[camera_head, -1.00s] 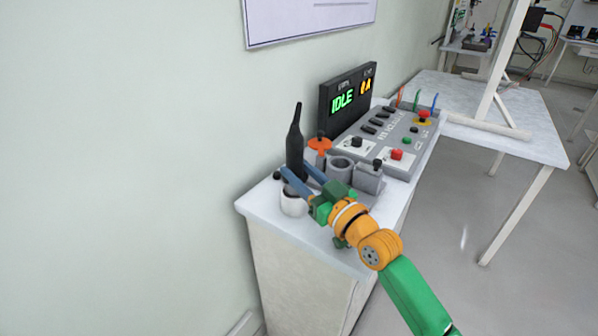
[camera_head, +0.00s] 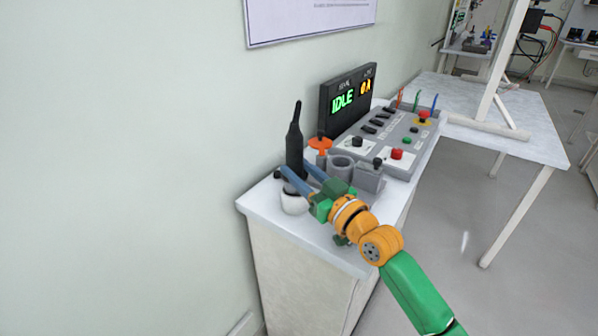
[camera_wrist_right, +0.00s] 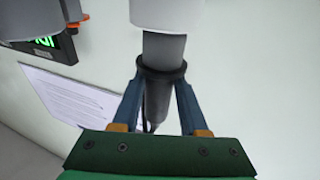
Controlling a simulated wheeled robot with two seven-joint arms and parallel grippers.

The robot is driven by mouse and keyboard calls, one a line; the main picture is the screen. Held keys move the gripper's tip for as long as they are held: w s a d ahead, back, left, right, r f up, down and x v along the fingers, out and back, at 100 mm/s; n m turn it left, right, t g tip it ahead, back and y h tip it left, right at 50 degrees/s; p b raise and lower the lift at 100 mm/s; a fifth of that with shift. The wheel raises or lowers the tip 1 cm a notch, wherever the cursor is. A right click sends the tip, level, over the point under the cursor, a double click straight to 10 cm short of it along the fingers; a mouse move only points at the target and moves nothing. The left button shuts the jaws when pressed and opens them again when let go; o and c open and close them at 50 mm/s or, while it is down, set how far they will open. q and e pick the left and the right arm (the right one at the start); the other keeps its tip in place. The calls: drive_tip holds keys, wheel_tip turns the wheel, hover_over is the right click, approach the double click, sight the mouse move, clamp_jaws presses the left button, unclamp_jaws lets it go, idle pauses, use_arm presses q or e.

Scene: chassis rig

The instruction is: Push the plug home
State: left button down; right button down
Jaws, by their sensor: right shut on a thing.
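The black plug (camera_head: 294,148) stands upright with its thin tapered end up, beside the wall at the left end of the bench. My right gripper (camera_head: 297,172) is shut on its lower part, with one blue finger on each side. A white round socket (camera_head: 294,203) stands on the bench just below the plug. In the right wrist view the plug (camera_wrist_right: 156,101) has a dark collar and a grey shaft (camera_wrist_right: 163,50) that runs to the white socket (camera_wrist_right: 167,13). The grey length shows between collar and socket; how deep it sits is hidden. My left gripper is out of view.
Grey holders (camera_head: 367,179) and an orange-topped item (camera_head: 320,144) stand close right of the gripper. Behind are a control panel (camera_head: 395,140) with buttons and a display (camera_head: 347,100) reading IDLE. The bench front corner (camera_head: 330,245) is clear.

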drive_tip(key=shift+f, duration=0.25)
drive_tip(key=shift+b, duration=0.3)
drive_tip(key=shift+w+r, duration=0.1)
drive_tip(key=shift+r, duration=0.05)
drive_tip(key=shift+d, duration=0.1)
idle(0.4)
